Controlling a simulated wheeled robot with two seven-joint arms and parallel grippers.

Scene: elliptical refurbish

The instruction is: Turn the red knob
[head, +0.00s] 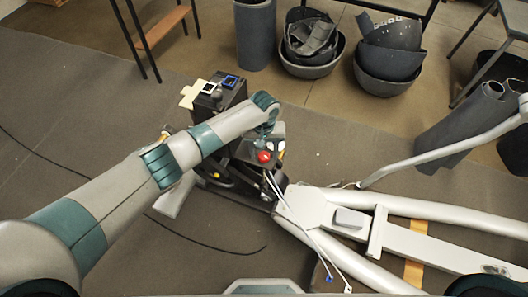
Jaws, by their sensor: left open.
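The red knob (264,157) is a small round cap on the grey head of a dark machine (222,95) on the floor. White pieces sit beside it. My left arm reaches in from the left over the machine. Its wrist bends down just behind the knob, and my left gripper (267,133) shows small and foreshortened there. The gripper is open and appears just above the knob in the picture; I cannot tell whether it touches it. The wrist hides part of the machine. My right gripper is out of view.
The elliptical's pale frame (400,238) and a curved handle bar (440,155) fill the right side. Cables with small plugs (329,279) hang in front of the machine. Grey bins (388,62) and rolls stand at the back. A black cord lies on the open mat (60,110) at left.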

